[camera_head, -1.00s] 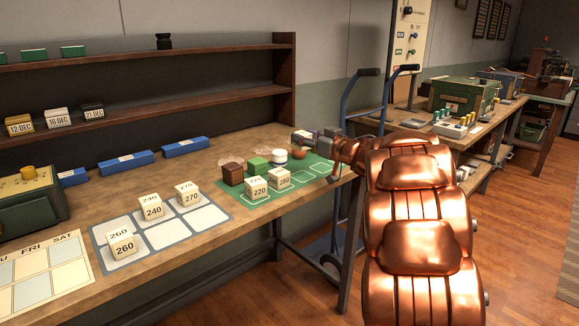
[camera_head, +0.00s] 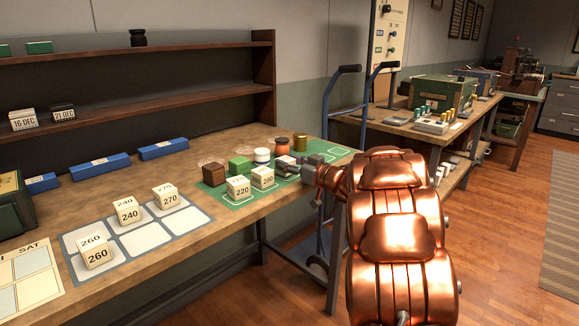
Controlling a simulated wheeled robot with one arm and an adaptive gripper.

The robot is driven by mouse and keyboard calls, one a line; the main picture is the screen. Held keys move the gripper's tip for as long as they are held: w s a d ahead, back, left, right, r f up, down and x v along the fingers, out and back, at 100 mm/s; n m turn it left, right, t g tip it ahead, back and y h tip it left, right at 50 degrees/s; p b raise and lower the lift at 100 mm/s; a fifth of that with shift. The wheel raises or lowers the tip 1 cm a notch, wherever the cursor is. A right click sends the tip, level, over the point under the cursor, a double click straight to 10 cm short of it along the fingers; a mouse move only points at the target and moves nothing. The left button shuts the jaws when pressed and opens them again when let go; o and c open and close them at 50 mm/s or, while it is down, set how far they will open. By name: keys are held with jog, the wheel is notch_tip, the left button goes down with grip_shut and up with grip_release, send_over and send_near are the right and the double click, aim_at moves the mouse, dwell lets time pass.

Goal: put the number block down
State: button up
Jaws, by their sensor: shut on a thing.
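My gripper (camera_head: 300,165) is low over the right part of the green mat (camera_head: 243,201), seen side-on. It is shut on a small pale number block (camera_head: 286,163) with dark marks; its number is not readable. The gripper hides part of it, and I cannot tell whether it touches the mat. Blocks 220 (camera_head: 239,187) and 280 (camera_head: 263,178) sit on the mat's front row, left of my gripper. Blocks 260 (camera_head: 96,251), 240 (camera_head: 127,212) and 270 (camera_head: 168,196) stand on the grey-bordered mat (camera_head: 148,243).
Behind the number blocks stand a brown block (camera_head: 214,174), a green block (camera_head: 240,165), a white jar (camera_head: 262,157), an orange jar (camera_head: 282,146) and a gold jar (camera_head: 300,142). Outlined cells at the mat's far right look empty. A blue hand truck (camera_head: 330,125) stands beyond the table end.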

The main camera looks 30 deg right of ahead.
jog(key=shift+f, duration=0.15)
jog(key=o, duration=1.2)
jog(key=shift+o, duration=0.2)
jog(key=p+v, duration=0.2)
jog(key=v, duration=1)
